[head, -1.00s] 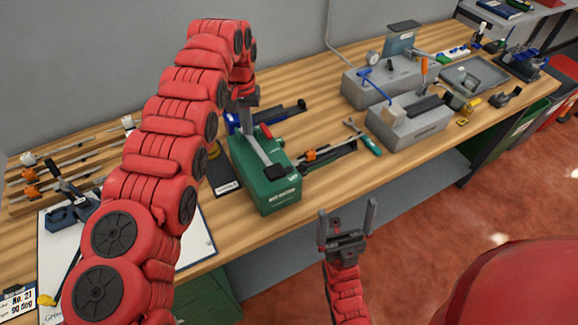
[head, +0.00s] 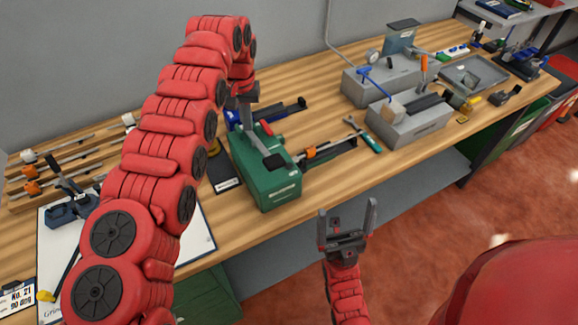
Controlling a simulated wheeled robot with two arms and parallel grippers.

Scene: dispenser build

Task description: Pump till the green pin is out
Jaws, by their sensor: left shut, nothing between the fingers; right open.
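A green box-shaped unit (head: 281,190) with a pale label stands near the front edge of the bench in the head view. A grey lever bar with a black end pad (head: 274,161) lies over its top. My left gripper (head: 244,104) is shut and empty, above the back of the green box at the far end of the bar. My arm partly hides it, and I cannot tell whether it touches the bar. My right gripper (head: 347,222) is open and empty, in front of the bench edge. I cannot make out a green pin.
A red-handled part (head: 266,128) and a black rail with an orange clamp (head: 325,150) sit by the box. A teal-handled tool (head: 371,144) lies to the right. Grey fixtures (head: 410,127) stand further right. A white sheet (head: 198,238) lies at left.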

